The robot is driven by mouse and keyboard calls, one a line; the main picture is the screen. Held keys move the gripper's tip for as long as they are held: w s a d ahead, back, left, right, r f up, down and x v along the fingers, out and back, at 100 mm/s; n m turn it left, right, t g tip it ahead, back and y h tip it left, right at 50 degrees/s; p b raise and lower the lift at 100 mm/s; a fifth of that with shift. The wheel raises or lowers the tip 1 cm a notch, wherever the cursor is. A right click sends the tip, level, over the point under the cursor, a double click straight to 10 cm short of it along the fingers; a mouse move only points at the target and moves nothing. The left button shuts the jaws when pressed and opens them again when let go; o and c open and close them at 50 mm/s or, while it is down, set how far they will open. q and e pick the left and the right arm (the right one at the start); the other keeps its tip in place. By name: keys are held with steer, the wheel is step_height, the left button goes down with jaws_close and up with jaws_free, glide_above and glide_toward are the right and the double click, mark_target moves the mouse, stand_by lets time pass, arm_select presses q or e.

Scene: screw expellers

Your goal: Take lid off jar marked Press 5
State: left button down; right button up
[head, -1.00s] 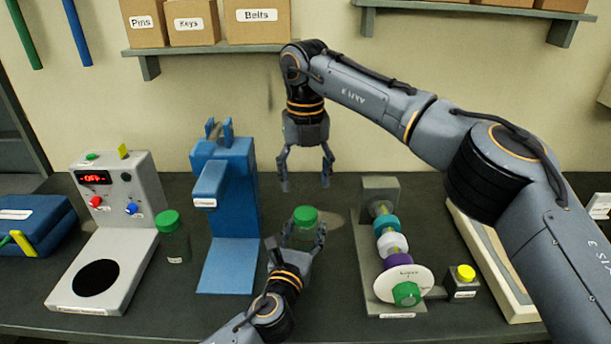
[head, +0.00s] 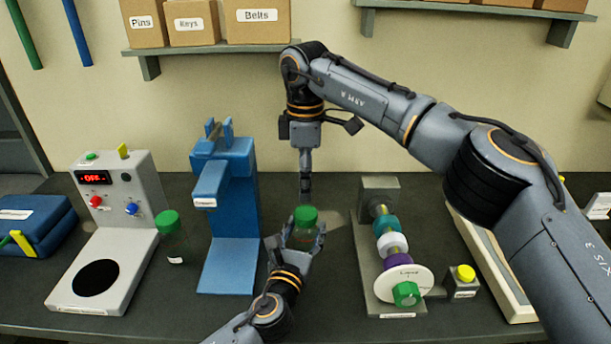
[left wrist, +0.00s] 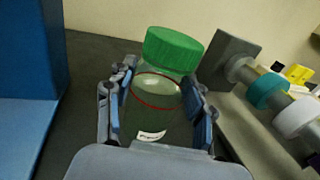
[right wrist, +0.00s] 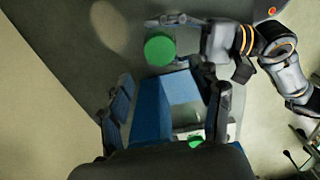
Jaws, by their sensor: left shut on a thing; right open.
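A clear jar (left wrist: 150,105) with a green lid (left wrist: 173,49) and a red ring line stands upright between the fingers of my left gripper (left wrist: 160,100). Its small white label (left wrist: 151,136) is too small to read. In the head view the lid (head: 305,215) faces up, uncovered. My left gripper (head: 301,240) is shut on the jar's body below the lid. My right gripper (head: 306,190) points down just above and behind the lid, seen edge-on. In the right wrist view its fingers (right wrist: 165,90) are apart and empty, with the lid (right wrist: 160,48) beyond them.
A second green-lidded jar (head: 172,243) stands left, beside a grey control box (head: 125,185) reading OFF. A blue press (head: 228,215) stands left of the held jar. A grey stand with coloured rings (head: 391,243) and a yellow-button box (head: 464,281) are right.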

mark_target(305, 212)
step_height(305, 212, down, 8)
steer(key=shift+r, duration=0.15)
stand_by(0.3)
steer(key=shift+c, duration=0.2)
